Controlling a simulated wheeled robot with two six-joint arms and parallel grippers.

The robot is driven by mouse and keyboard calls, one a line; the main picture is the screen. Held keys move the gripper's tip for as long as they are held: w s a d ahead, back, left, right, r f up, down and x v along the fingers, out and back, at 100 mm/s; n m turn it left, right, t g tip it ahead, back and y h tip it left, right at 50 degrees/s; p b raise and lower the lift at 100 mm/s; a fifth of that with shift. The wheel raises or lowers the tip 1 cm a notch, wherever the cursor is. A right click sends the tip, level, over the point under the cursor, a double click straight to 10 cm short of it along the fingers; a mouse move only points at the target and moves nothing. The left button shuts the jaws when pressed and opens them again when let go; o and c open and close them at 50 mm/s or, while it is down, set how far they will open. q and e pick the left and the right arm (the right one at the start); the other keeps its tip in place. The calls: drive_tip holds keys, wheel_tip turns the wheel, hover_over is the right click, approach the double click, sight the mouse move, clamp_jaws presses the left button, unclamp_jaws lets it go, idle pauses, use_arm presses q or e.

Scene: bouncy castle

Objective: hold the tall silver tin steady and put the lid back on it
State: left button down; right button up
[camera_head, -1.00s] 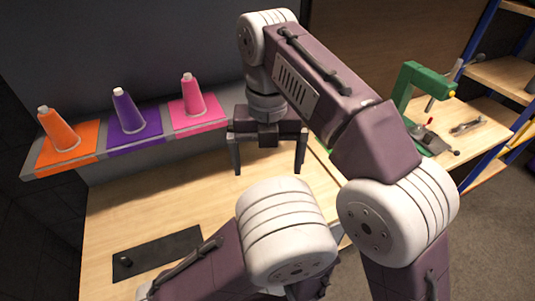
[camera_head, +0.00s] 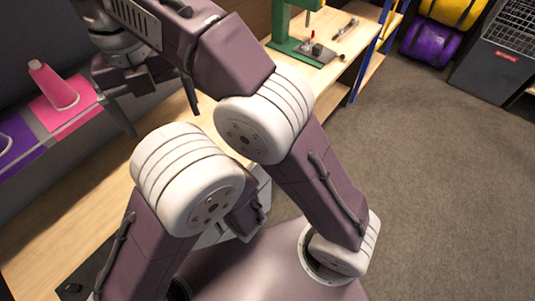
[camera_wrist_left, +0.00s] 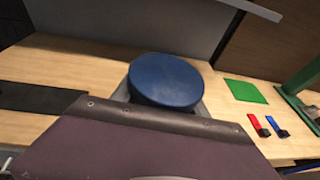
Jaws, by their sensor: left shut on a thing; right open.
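A round blue disc-like thing (camera_wrist_left: 166,80), which looks like a lid or a lidded top, shows in the left wrist view just beyond my left gripper (camera_wrist_left: 163,102). My left gripper is shut on it, though its fingers are mostly hidden behind my own dark housing and the blue disc. I cannot tell whether a tin is under the disc. No tall silver tin shows clearly in either view. In the head view my left gripper is hidden behind my arm. My right gripper (camera_head: 163,123) is open and empty above the workbench, pointing down with its fingers wide apart.
The wooden workbench (camera_head: 30,235) has a black mat (camera_wrist_left: 35,97), a green square (camera_wrist_left: 245,91) and small red (camera_wrist_left: 256,121) and blue (camera_wrist_left: 278,122) pieces. A green press (camera_head: 300,47) is beyond. Carpet (camera_head: 430,190) is clear at right.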

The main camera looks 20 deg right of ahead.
use_arm(q)
drive_tip(key=shift+a, duration=0.1)
drive_tip(key=shift+w, duration=0.1)
use_arm(e)
drive_tip(key=w+d+f+m, duration=0.3)
drive_tip(key=d+f+m, duration=0.35)
drive_tip(key=m, duration=0.25)
drive_tip(key=w+d+f+m, duration=0.3)
drive_tip(key=d+f+m, duration=0.2)
drive_tip(key=f+m, duration=0.3)
drive_tip(key=s+d+f+m+t, duration=0.1)
drive_tip(key=s+d+f+m, duration=1)
drive_tip(key=m, duration=1)
drive_tip(key=shift+s+d+f, duration=0.35)
drive_tip(key=shift+d+f, duration=0.6)
drive_tip(key=shift+d, duration=0.1)
